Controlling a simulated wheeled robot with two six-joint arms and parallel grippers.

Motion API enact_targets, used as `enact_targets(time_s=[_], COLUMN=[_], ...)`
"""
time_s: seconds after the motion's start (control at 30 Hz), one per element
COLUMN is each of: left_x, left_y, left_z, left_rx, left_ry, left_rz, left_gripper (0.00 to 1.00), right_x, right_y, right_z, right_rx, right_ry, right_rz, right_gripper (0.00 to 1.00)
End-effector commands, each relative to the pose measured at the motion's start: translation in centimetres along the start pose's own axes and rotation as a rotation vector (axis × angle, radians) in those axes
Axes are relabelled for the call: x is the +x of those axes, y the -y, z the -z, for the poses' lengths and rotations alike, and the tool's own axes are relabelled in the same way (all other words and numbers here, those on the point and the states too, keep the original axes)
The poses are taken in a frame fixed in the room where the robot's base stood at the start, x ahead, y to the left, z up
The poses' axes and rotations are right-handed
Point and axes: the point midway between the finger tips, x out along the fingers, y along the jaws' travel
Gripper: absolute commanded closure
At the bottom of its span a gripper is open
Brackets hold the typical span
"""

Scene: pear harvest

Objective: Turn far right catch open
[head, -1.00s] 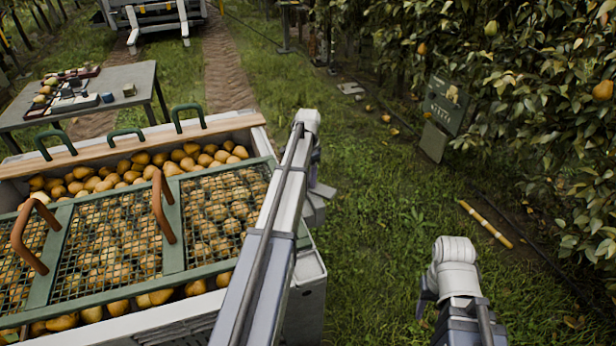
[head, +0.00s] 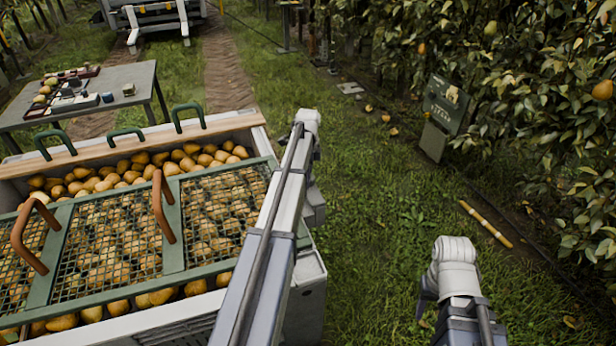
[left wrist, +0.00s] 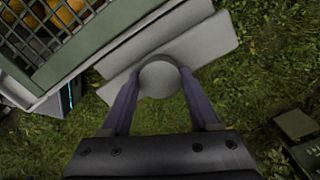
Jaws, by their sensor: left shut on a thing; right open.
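The far right catch, a grey bar with a round knob (left wrist: 160,79), lies beside the crate's rim in the left wrist view. My left gripper (left wrist: 160,84) is shut on the round knob, one finger on each side. The bar slants from lower left to upper right, roughly along the crate's edge. In the head view my left gripper (head: 314,207) is at the crate's right side, mostly behind my arm, and the catch is hidden there. My right gripper (head: 427,296) hangs over the grass at the lower right, partly hidden and empty.
The crate (head: 307,272) is full of pears under a green mesh lid (head: 173,240) with brown handles. A table (head: 132,76) with small items stands at the back left. A sign (head: 444,105) and pear trees are at the right.

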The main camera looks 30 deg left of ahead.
Motion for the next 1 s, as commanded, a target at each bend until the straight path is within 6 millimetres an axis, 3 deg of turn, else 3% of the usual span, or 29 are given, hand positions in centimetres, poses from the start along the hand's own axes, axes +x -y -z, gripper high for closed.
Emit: enact_targets(time_s=[0.57, 0.6, 0.87, 1.0], left_x=[0.00, 0.00, 0.00, 0.00], left_y=[-0.01, -0.01, -0.01, 0.00], left_z=[0.02, 0.02, 0.01, 0.01], left_rx=[0.034, 0.034, 0.032, 0.031], left_ry=[0.000, 0.000, 0.000, 0.000], left_rz=[0.000, 0.000, 0.000, 0.000], left_gripper=[1.00, 0.37, 0.08, 0.08], right_x=[0.00, 0.00, 0.00, 0.00], right_y=[0.00, 0.00, 0.00, 0.00], right_z=[0.00, 0.00, 0.00, 0.00], right_rx=[0.000, 0.000, 0.000, 0.000], right_ry=[0.000, 0.000, 0.000, 0.000], right_rz=[0.000, 0.000, 0.000, 0.000], right_gripper=[0.50, 0.50, 0.50, 0.50])
